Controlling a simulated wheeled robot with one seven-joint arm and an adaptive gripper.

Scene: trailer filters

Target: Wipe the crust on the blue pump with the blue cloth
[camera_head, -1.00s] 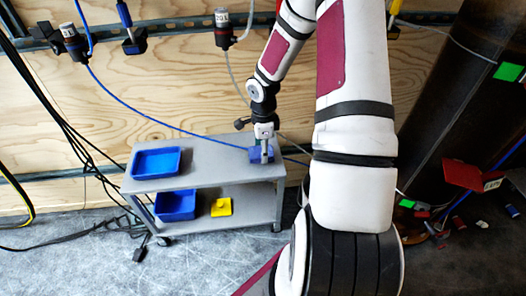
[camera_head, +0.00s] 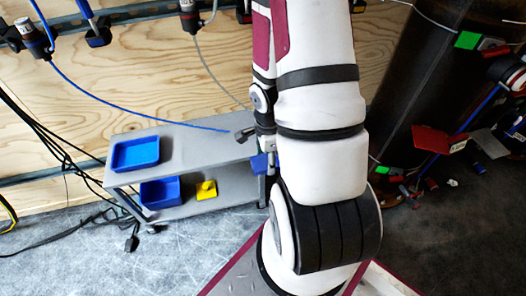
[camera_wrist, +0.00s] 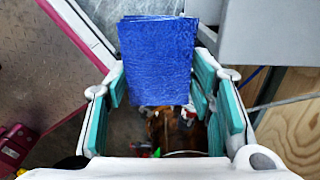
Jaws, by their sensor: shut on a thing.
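The blue cloth (camera_wrist: 158,50) is a folded, flat rectangle between the teal-padded fingers of my gripper (camera_wrist: 160,88), which is shut on it. In the head view the cloth (camera_head: 259,163) is a small blue patch beside the cart's right end, and my arm hides most of my gripper (camera_head: 269,147). A small device with a blue body (camera_head: 97,32) hangs on the wall rail at upper left, well away from the cloth. I cannot tell whether it is the blue pump, and I make out no crust.
A grey cart (camera_head: 182,146) stands by the plywood wall, with a blue tray (camera_head: 136,153) on top. Its lower shelf holds another blue bin (camera_head: 160,192) and a yellow object (camera_head: 206,190). Cables hang at left. A dark column (camera_head: 420,75) with red and green parts stands at right.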

